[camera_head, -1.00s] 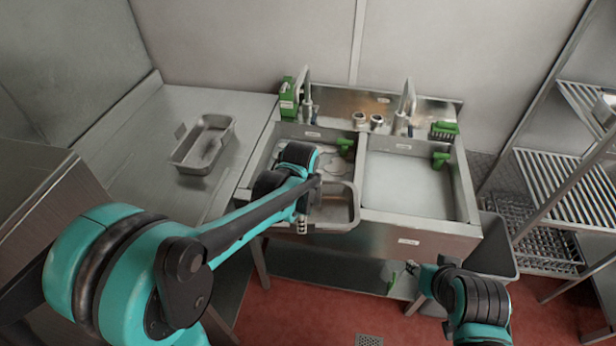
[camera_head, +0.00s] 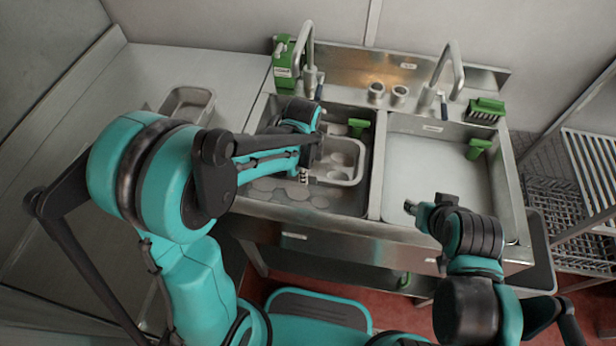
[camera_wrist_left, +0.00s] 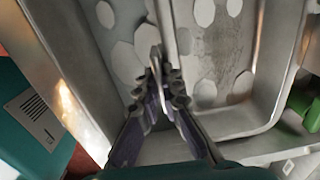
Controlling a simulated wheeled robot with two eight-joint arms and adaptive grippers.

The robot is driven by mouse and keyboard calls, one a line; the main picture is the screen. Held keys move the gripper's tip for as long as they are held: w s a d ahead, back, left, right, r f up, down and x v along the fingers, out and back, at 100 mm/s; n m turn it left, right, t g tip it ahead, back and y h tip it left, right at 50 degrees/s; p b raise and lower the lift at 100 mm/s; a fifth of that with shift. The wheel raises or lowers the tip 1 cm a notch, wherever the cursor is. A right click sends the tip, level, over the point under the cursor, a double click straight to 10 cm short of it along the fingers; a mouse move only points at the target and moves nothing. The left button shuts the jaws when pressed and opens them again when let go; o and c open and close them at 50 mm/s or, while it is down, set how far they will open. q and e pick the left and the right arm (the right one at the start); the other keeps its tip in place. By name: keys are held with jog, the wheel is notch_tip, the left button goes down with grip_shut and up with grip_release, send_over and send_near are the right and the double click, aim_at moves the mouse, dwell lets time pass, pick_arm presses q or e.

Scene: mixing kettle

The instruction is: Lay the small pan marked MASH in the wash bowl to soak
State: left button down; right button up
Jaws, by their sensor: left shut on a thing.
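A small grey metal pan (camera_head: 360,172) is tilted or lying low inside the left sink bowl (camera_head: 300,214). No marking on it is readable. My left gripper (camera_head: 305,172) is shut on the pan's near-left rim; the left wrist view shows the fingers (camera_wrist_left: 160,75) pinching the rim of the pan (camera_wrist_left: 272,85). Pale round suds patches show beside the pan and within its outline. I cannot tell whether the pan touches the bowl's floor. My right gripper (camera_head: 418,208) is in front of the right bowl (camera_head: 440,175), apart from the pan; its jaw opening is unclear.
Another metal pan (camera_head: 187,103) stands on the left counter (camera_head: 225,75), partly behind my left arm. Two taps (camera_head: 310,60) (camera_head: 452,70), a green dispenser (camera_head: 284,68) and a green brush (camera_head: 486,108) are at the sink's back. A wire rack (camera_head: 595,165) stands at right.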

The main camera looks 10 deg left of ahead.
jog(key=f+b, duration=0.3)
jog(key=shift+s+f, duration=0.25)
jog(key=shift+f, duration=0.05)
pick_arm(q)
notch_tip(320, 180, down, 8)
jog(key=shift+s+f, duration=0.15)
jog(key=shift+f+b, duration=0.2)
jog(key=shift+b, duration=0.1)
pick_arm(e)
jog(key=shift+f, duration=0.2)
pick_arm(q)
jog(key=c, duration=1.7)
grip_release()
jog(key=shift+r, duration=0.1)
